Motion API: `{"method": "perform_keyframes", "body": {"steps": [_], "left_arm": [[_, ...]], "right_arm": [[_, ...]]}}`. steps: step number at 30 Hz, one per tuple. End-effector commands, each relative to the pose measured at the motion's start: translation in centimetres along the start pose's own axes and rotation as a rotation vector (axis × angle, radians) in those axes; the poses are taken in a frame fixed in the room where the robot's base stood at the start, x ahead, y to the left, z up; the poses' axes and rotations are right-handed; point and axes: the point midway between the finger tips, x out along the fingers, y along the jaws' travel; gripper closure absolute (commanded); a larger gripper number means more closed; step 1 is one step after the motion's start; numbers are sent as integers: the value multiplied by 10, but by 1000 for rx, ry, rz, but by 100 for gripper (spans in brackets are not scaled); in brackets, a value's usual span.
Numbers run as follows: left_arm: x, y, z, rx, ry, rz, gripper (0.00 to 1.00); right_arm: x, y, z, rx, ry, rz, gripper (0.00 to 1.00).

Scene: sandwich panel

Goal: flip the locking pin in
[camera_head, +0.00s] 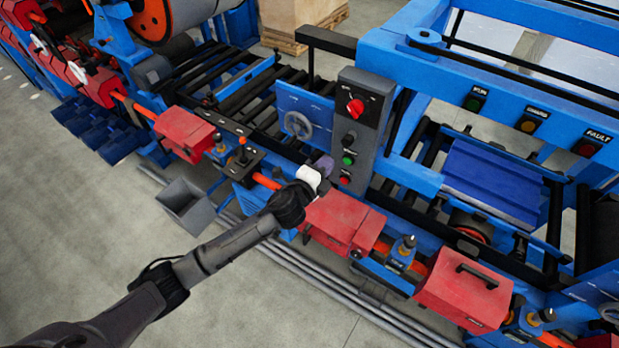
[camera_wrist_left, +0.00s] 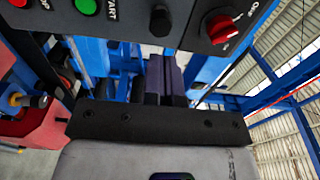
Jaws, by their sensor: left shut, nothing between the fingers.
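My left gripper (camera_head: 324,163) reaches in over the red boxes, with its purple-grey fingers just left of the grey control box's lower buttons. In the left wrist view its fingers (camera_wrist_left: 166,78) are shut together with nothing between them, pointing at the machine below the control panel. I cannot tell for sure which part is the locking pin. A grey-capped pin-like part (camera_head: 405,247) stands upright on a blue block between two red boxes. A similar part (camera_head: 541,316) is at the lower right. My right gripper is out of view.
The grey control box (camera_head: 364,112) carries a red rotary switch (camera_head: 355,106), a black knob (camera_head: 350,138), a green button (camera_head: 348,160) and a red button (camera_head: 345,179). Red boxes (camera_head: 340,219) line the front rail. A grey bin (camera_head: 186,206) stands on the open floor.

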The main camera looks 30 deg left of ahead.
Motion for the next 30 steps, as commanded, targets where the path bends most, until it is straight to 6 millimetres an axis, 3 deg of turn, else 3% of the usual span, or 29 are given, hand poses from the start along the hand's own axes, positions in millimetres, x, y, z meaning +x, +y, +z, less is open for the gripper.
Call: {"method": "perform_keyframes", "body": {"steps": [6,12,30], "left_arm": [[-37,2,0,1,0,0,100],[-58,1,0,1,0,0,100],[-65,0,0,1,0,-1,100]], "right_arm": [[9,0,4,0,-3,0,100],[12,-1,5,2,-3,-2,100],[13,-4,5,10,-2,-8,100]]}}
